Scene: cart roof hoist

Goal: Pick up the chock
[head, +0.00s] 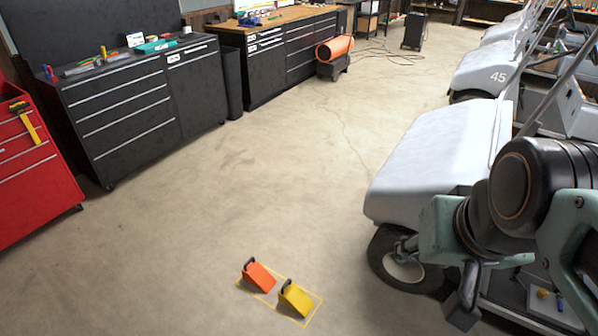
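Two wedge-shaped chocks lie side by side on the floor at the bottom middle of the head view. One is an orange chock (259,277) and the other is a yellow chock (296,299), nearer to me. Each has a black handle at its upper left end. A thin yellow outline on the floor surrounds them. What looks like my gripper (464,302) is the dark part at the lower right, well to the right of both chocks and apart from them. Its fingers cannot be made out, so I cannot tell whether it is open or shut.
A white cart (430,160) stands right of the chocks, its front wheel (400,268) near the yellow one. More carts stand behind it. A red tool cabinet (35,190) and a black drawer cabinet (125,110) line the left. The floor between is clear.

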